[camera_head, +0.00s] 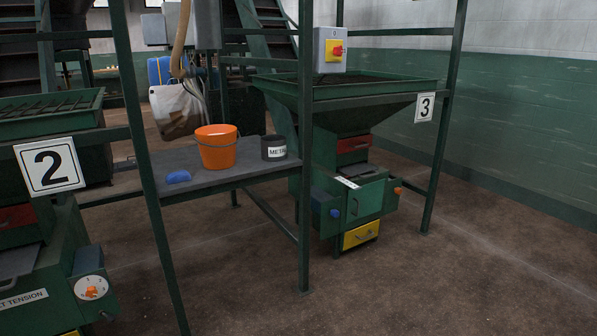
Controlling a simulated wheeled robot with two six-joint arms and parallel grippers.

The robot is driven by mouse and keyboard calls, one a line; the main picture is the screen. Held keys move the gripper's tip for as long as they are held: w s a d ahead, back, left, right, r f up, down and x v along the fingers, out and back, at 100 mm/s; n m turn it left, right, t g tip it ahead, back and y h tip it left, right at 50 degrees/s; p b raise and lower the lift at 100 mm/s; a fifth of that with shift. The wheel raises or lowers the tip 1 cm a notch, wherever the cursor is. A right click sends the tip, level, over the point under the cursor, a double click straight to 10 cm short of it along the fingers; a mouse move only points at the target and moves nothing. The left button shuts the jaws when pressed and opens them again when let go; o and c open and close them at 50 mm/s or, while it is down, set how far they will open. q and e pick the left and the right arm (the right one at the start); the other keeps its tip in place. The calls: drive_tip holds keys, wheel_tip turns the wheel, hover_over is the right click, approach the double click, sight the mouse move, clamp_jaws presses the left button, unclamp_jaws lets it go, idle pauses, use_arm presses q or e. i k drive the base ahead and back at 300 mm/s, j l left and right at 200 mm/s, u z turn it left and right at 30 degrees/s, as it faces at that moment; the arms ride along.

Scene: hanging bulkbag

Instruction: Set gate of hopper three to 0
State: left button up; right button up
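Hopper three (350,99) is a green funnel in a green frame, right of centre, with a white "3" sign (424,107) on the right post. Neither gripper is in view.
A grey box (330,66) with a red and yellow switch (338,49) is above hopper three. A grey table (222,177) holds an orange bucket (216,150), a dark tin (273,148) and a blue item (178,176). Hopper two's sign (49,166) is left. Front-right floor is clear.

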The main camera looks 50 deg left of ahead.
sight(353, 169)
drive_tip(key=u, duration=1.2)
drive_tip(key=i+l, duration=0.25)
drive_tip(key=i, duration=0.25)
drive_tip(key=i+l+u, duration=0.1)
drive_tip(key=i+l, duration=0.15)
drive_tip(key=i, duration=0.2)
drive_tip(key=i+l, duration=0.3)
drive_tip(key=i, duration=0.15)
drive_tip(key=i+j+u, duration=0.05)
